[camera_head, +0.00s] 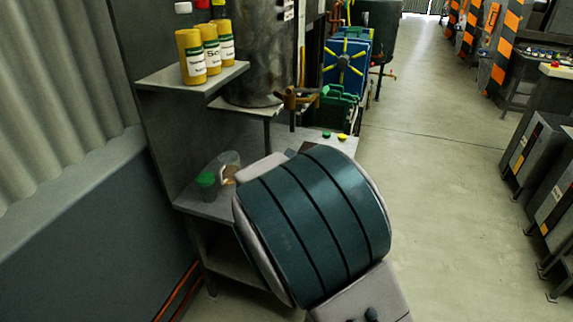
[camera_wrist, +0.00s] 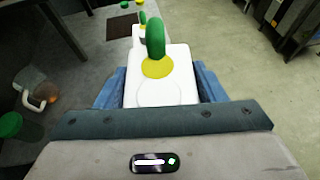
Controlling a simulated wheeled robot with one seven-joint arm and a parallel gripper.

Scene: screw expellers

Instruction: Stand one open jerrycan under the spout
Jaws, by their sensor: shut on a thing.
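In the wrist view my gripper (camera_wrist: 158,92) is shut on a white jerrycan (camera_wrist: 165,92), with a blue finger against each side. A yellow round patch and an upright green part show on its top; I cannot tell whether its mouth is open. A second white thing with a green top (camera_wrist: 143,28) stands just beyond it. In the head view a brown tap (camera_head: 297,97), seemingly the spout, sits at the lower front of a large metal tank (camera_head: 255,55). My arm hides the gripper and the held jerrycan there.
A grey bench (camera_head: 215,208) holds a green-lidded cup (camera_head: 207,183) and a clear jug (camera_head: 229,160). Green and yellow caps (camera_head: 342,137) lie at its far right. Yellow containers (camera_head: 191,57) stand on a shelf. A green crate-like thing (camera_head: 338,107) is behind.

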